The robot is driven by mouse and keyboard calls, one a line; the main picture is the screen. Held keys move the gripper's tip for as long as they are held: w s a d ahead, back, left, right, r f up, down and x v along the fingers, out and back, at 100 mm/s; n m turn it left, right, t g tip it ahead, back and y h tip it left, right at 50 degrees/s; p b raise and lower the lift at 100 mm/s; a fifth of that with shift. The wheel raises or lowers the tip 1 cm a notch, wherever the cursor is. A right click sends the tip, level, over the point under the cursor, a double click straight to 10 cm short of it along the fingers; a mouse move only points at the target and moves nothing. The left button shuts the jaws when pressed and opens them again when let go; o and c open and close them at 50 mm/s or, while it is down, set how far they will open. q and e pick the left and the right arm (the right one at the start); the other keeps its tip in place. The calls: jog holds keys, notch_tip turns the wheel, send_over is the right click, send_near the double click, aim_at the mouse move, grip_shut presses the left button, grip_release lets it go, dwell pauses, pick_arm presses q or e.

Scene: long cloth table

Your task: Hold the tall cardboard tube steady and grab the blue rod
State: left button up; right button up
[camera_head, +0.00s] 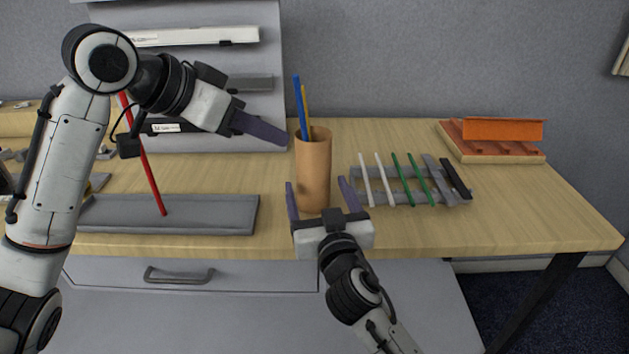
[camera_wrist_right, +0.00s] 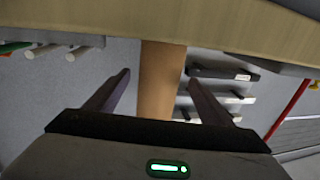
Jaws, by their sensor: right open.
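The tall cardboard tube (camera_head: 313,172) stands upright on the table, and it also shows in the right wrist view (camera_wrist_right: 161,75). The blue rod (camera_head: 298,98) sticks up out of its top, beside a yellow rod (camera_head: 306,100). Their lower ends are hidden inside. My right gripper (camera_head: 318,184) is open, low in front of the tube, with one finger on each side and visible gaps. My left gripper (camera_head: 286,143) is left of the tube's top, pointing toward it, below the rods' upper ends. Its fingers overlap from this angle. It holds no visible rod.
Right of the tube, a grey rack (camera_head: 408,172) holds several white, green and dark rods. An orange holder (camera_head: 500,132) stands at the back right. A red rod (camera_head: 150,175) leans over a grey tray (camera_head: 215,213) on the left. A grey panel (camera_head: 215,20) stands behind.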

aim_at(313, 178)
jog(key=shift+w+a, duration=0.2)
jog(key=shift+w, duration=0.95)
jog(key=shift+w+a, duration=0.2)
jog(key=shift+w, duration=0.9)
jog(key=c, duration=1.1)
